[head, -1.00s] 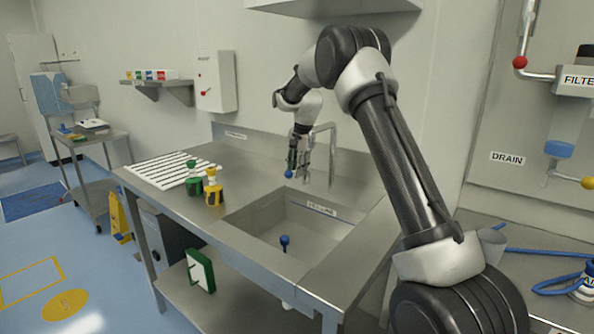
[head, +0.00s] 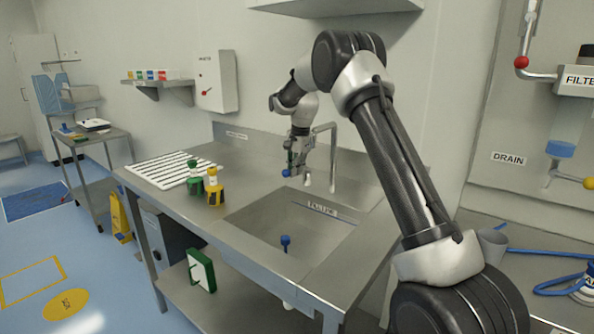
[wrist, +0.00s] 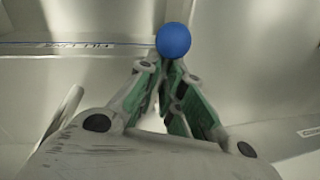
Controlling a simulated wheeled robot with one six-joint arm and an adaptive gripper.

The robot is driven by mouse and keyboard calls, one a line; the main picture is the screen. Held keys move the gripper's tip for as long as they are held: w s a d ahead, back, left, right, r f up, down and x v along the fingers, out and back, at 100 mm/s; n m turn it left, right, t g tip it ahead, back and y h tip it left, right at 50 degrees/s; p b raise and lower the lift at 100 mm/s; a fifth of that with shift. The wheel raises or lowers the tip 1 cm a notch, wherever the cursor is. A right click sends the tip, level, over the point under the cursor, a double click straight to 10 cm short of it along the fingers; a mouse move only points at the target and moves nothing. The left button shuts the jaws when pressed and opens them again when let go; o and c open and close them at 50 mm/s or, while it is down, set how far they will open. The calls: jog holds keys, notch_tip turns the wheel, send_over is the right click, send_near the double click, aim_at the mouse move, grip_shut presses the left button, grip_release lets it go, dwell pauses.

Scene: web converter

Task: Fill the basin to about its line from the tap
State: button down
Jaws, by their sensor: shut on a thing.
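The steel basin (head: 262,222) is sunk into the counter and has a label with a line on its back wall (head: 322,209). A blue-topped piece (head: 285,241) stands up inside it. The curved tap (head: 333,155) rises behind the basin. My gripper (head: 290,168) is beside the tap, above the back of the basin. It is shut on a blue ball knob (wrist: 173,40), which shows at the green-padded fingertips in the wrist view. What the knob joins is hidden. I cannot tell the water level or whether water runs.
The counter's front left is clear. A blue hose (head: 560,285) and a grey cup (head: 492,243) are at the right.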

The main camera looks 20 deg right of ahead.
jog(key=w+m, duration=0.1)
jog(key=m, duration=0.1)
jog(key=w+a+m, duration=0.1)
jog(key=shift+m+h, duration=0.3)
jog(key=shift+m, duration=0.1)
jog(key=c, duration=1.5)
grip_release()
jog(key=shift+c, duration=0.2)
notch_tip(320, 180, up, 12)
jog(key=s, duration=0.2)
jog(key=shift+s, duration=0.15)
jog(key=shift+d+f, duration=0.1)
jog(key=shift+f, duration=0.05)
